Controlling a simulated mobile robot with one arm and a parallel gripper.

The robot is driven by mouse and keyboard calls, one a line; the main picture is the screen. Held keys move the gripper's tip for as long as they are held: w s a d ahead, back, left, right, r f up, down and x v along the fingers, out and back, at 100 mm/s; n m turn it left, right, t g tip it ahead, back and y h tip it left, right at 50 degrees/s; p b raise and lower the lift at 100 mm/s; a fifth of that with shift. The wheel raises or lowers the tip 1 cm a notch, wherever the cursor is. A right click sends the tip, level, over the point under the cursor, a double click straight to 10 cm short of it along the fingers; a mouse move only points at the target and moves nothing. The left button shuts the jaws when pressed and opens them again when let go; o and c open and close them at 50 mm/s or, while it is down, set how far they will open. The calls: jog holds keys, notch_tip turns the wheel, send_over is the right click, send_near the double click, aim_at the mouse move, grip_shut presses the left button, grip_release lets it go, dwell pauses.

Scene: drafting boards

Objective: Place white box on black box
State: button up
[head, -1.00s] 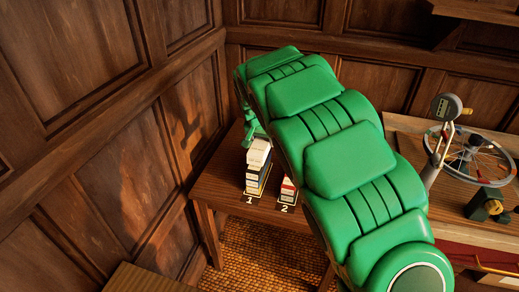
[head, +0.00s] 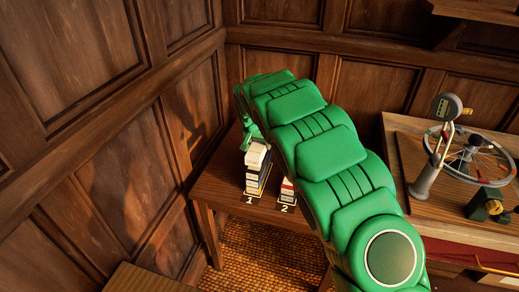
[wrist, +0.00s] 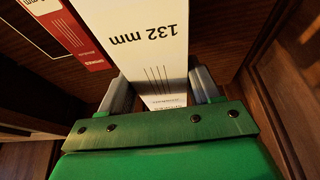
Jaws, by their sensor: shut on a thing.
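A white box (wrist: 140,35) marked "132 mm" fills the middle of the wrist view, between the two fingers of my gripper (wrist: 162,92), which is shut on it. In the head view, my gripper (head: 249,137) is at the top of the stack over label 1, partly hidden by my green arm. The upper part of that stack is the white box (head: 257,154). Below it is a dark box (head: 254,180), which looks black, with yellow showing beside it. I cannot tell whether the white box touches the box below.
The wooden table (head: 222,185) stands by panelled walls. A spoked wheel (head: 475,160) and gauge stand stand at right.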

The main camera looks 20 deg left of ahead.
jog(key=shift+f, duration=1.6)
jog(key=shift+f, duration=0.1)
jog(key=o, duration=1.2)
jog(key=v, duration=1.2)
jog(key=shift+o, duration=0.5)
jog(key=shift+w, duration=0.1)
